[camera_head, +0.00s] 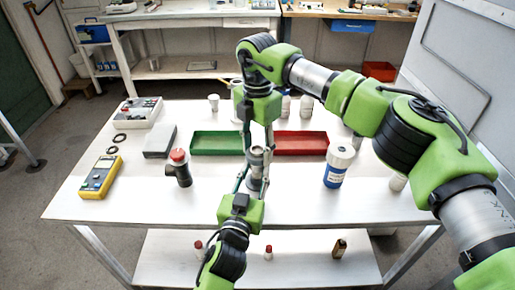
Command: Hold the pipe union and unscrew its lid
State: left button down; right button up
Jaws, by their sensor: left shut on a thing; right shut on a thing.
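The pipe union (254,180) stands upright on the white table near the middle, a dark grey piece with a lighter grey lid (256,154) on top. My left gripper (252,174) reaches up from the bottom of the view and is shut on the lower part of the union, one finger on each side. My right gripper (257,147) comes down from above, its arm arching in from the right, and is shut on the lid. The fingers partly hide the union, and I cannot tell how far the lid is turned.
Green tray (217,152) and red tray (303,152) lie just behind. To the left are a red-capped dark pipe fitting (181,175), a yellow meter (98,187) and a grey box (159,150). A white-and-blue bottle (337,175) stands to the right.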

jog(key=n, duration=0.4)
jog(key=shift+n, duration=0.3)
jog(key=n, duration=2.5)
jog(key=shift+r, duration=0.1)
jog(key=shift+r, duration=0.1)
jog(key=shift+r, duration=1)
